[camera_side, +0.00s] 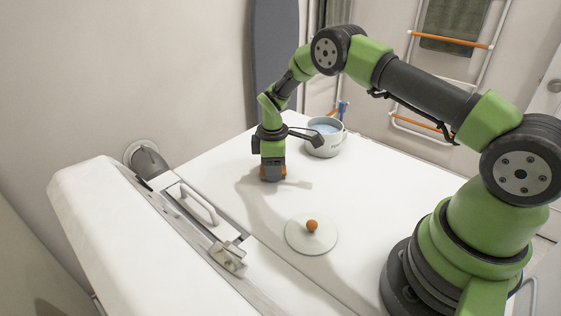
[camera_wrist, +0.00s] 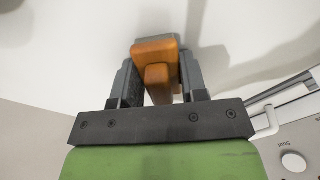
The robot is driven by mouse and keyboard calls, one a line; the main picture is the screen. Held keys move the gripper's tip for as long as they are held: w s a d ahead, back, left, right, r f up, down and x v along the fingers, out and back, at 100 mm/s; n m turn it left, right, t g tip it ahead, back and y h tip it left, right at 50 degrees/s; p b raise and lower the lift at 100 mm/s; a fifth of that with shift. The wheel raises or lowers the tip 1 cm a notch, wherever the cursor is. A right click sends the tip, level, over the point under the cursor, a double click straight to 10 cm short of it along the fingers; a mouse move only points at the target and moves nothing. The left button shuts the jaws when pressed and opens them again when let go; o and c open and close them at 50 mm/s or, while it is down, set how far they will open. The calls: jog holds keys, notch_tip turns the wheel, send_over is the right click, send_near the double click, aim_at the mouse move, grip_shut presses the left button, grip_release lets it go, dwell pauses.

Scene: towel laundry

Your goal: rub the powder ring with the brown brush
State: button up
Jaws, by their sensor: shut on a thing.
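My gripper (camera_side: 272,170) points down low over the white table top, in the middle of the side view. It is shut on the brown brush (camera_wrist: 155,50), whose orange-brown block sits between the two fingers in the wrist view. Only a small orange-brown bit of the brush shows beside the fingers in the side view (camera_side: 284,171). Its underside is hidden, so I cannot tell whether it touches the surface. I cannot make out the powder ring in either view.
A white round lid (camera_side: 297,240) with an orange knob lies nearer the camera. A white pot (camera_side: 325,146) with bluish contents stands just behind my gripper. A metal-handled machine part (camera_side: 195,205) runs along the left.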

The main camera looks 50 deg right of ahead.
aim_at(260, 185)
jog(key=shift+a, duration=2.4)
notch_tip(260, 185, up, 8)
jog(key=shift+r, duration=0.1)
